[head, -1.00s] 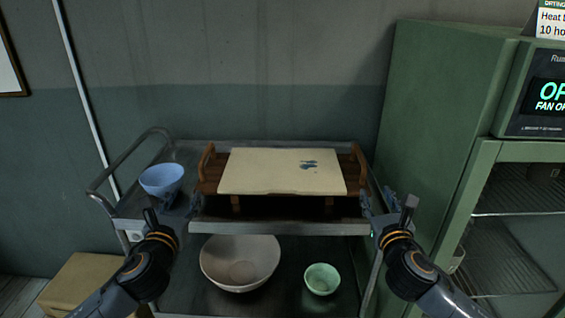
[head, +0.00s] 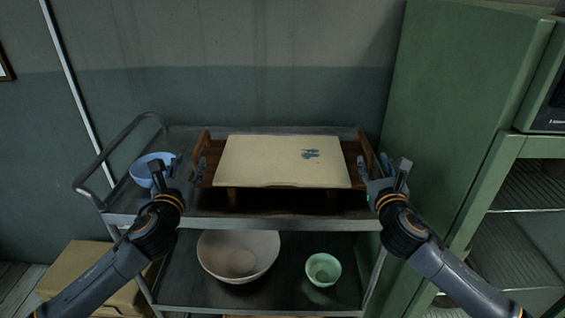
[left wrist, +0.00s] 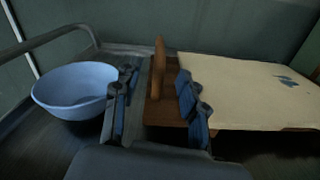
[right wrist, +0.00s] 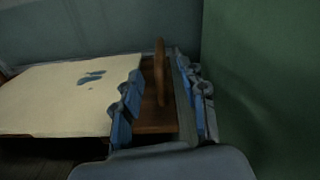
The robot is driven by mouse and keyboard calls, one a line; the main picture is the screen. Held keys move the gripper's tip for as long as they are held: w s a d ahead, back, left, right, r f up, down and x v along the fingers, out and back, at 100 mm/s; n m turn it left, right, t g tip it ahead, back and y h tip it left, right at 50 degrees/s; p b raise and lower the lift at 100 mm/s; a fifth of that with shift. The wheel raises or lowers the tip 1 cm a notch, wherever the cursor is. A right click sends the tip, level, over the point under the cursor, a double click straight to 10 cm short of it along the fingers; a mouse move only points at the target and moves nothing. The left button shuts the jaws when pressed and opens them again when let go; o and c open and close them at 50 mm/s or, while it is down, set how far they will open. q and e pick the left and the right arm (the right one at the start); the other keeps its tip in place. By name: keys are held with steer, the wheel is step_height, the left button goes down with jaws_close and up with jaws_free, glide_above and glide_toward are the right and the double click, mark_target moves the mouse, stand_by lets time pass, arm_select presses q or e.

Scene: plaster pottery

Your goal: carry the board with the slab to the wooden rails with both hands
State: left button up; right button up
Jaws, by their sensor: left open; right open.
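A cream slab (head: 270,165) with a small blue mark lies on a brown wooden board with an upright handle at each end. The board's left end shows in the left wrist view (left wrist: 167,112), its right end in the right wrist view (right wrist: 155,120). The board stands on the top shelf of a metal cart. My left gripper (head: 188,168) is open, with its fingers on either side of the left handle. My right gripper (head: 374,166) is open, with its fingers on either side of the right handle. I see no wooden rails.
A blue bowl (head: 146,170) stands on the cart (head: 290,224) left of my left gripper. A large pale bowl (head: 238,258) and a small green bowl (head: 323,269) are on the lower shelf. A green cabinet (head: 455,110) stands close on the right.

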mark_target(205, 133)
arm_select(q)
steer(key=w, duration=1)
steer(key=shift+w+d, duration=0.15)
steer(key=shift+w, duration=0.05)
arm_select(e)
steer(key=w, duration=1)
steer(key=shift+w+d, duration=0.1)
steer(key=shift+w, duration=0.1)
arm_select(q)
steer(key=shift+c, duration=0.5)
arm_select(e)
steer(key=shift+c, duration=0.5)
arm_select(q)
jaws_close()
arm_select(e)
jaws_close()
